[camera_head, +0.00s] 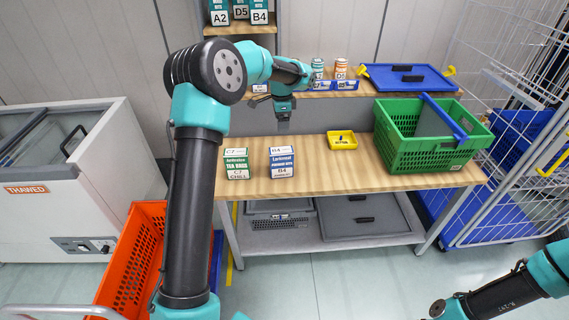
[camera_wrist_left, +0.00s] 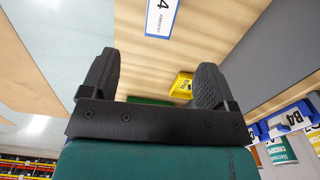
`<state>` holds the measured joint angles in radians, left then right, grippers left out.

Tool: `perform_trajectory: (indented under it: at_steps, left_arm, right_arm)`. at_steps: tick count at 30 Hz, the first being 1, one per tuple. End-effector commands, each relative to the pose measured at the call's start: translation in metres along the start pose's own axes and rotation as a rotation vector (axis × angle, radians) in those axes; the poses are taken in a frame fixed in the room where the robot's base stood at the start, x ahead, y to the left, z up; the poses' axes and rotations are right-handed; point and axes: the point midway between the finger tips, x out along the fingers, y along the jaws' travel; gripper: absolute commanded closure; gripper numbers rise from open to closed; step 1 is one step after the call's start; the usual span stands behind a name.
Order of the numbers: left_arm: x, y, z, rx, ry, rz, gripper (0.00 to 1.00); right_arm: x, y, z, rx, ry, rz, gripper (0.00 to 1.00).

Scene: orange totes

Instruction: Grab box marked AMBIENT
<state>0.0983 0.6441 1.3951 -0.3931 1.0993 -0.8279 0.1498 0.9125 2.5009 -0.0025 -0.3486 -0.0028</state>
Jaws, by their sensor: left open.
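The box marked AMBIENT (camera_head: 281,162) is a small white and blue box with a B4 label, standing upright on the wooden bench. In the left wrist view its B4 AMBIENT label (camera_wrist_left: 162,17) shows at the top edge, cut off by the frame. My left gripper (camera_head: 283,127) is above and behind the box in the head view, apart from it. In the left wrist view my left gripper (camera_wrist_left: 155,80) has its two black fingers wide apart with nothing between them. My right gripper is not in view; only part of that arm shows at the lower right.
A green and white box marked CHILL (camera_head: 236,164) stands just left of the AMBIENT box. A yellow bin (camera_head: 341,140) and a green basket (camera_head: 425,155) are to the right. A shelf (camera_head: 365,89) with cans and a blue tray (camera_head: 408,78) runs behind.

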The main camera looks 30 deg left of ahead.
Motion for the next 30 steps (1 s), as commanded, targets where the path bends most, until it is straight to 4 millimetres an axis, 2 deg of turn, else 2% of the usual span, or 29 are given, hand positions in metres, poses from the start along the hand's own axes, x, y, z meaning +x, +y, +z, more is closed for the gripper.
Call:
perform_trajectory:
  at_steps: [8, 14, 24, 30]
  left_arm:
    - [0.007, 0.000, 0.000, 0.000, -0.002, 0.002, 0.19]
    - [0.036, 0.000, 0.000, 0.001, -0.002, 0.003, 0.19]
    - [0.094, 0.000, 0.000, 0.001, -0.002, 0.003, 0.19]
    - [0.119, 0.000, 0.000, -0.001, -0.001, 0.002, 0.19]
  right_arm:
    - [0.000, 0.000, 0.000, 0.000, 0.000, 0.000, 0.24]
    - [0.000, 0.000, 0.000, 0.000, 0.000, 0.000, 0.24]
    - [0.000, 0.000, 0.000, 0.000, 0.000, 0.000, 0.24]
    - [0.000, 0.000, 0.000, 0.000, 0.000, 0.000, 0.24]
